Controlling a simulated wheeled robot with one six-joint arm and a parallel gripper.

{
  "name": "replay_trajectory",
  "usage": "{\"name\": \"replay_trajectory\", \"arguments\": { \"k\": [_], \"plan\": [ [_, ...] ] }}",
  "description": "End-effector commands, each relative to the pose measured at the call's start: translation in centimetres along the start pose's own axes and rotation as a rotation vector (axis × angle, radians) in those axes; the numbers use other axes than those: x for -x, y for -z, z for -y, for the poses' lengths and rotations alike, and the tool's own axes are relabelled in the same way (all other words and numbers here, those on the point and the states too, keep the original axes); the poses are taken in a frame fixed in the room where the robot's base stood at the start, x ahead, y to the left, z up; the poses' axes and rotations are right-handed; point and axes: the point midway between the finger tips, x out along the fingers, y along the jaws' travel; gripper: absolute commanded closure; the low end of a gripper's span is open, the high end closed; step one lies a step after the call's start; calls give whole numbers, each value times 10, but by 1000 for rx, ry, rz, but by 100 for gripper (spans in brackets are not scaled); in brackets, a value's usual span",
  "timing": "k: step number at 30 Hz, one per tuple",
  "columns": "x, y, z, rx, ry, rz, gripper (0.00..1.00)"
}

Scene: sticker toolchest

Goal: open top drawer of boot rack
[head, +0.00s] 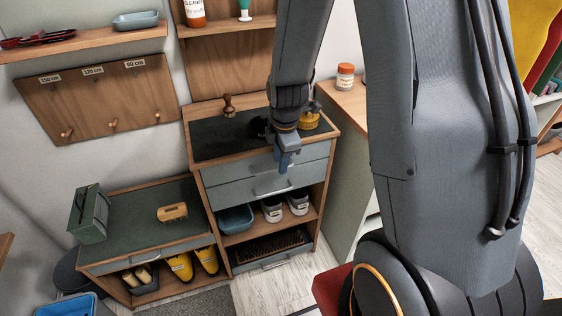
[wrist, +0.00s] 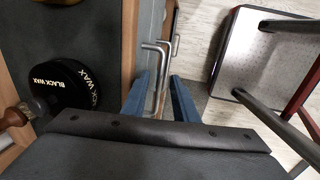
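The boot rack (head: 192,152) is a wooden cabinet with a dark top, two grey drawer fronts, and shelves below. Its top drawer (head: 316,152) looks closed in the head view. My gripper (head: 286,164) is in front of this drawer, pointing down and hiding its handle there. In the wrist view, my gripper's two blue fingers (wrist: 164,100) are apart. A metal bar handle (wrist: 161,72) lies between them, and I cannot tell whether they touch it. The lower drawer (head: 235,192) is closed, with its own bar handle (head: 272,192).
A black wax tin (wrist: 62,84) and a wooden-handled brush (head: 228,106) are on the rack top. A yellow-topped item (head: 309,121) stands right of my wrist. A stool (wrist: 250,60) stands at right in the wrist view.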

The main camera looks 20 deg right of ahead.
Motion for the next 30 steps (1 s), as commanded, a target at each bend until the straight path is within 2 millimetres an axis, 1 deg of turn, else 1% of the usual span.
{"name": "replay_trajectory", "arguments": {
  "k": [4,12,13,17,18,30],
  "plan": [
    [-8,0,0,0,0,0,74],
    [-9,0,0,0,-1,0,74],
    [-9,0,0,-1,-1,0,75],
    [-9,0,0,-1,0,0,97],
    [-8,0,0,-1,0,0,100],
    [-8,0,0,-1,0,0,100]
  ]
}}
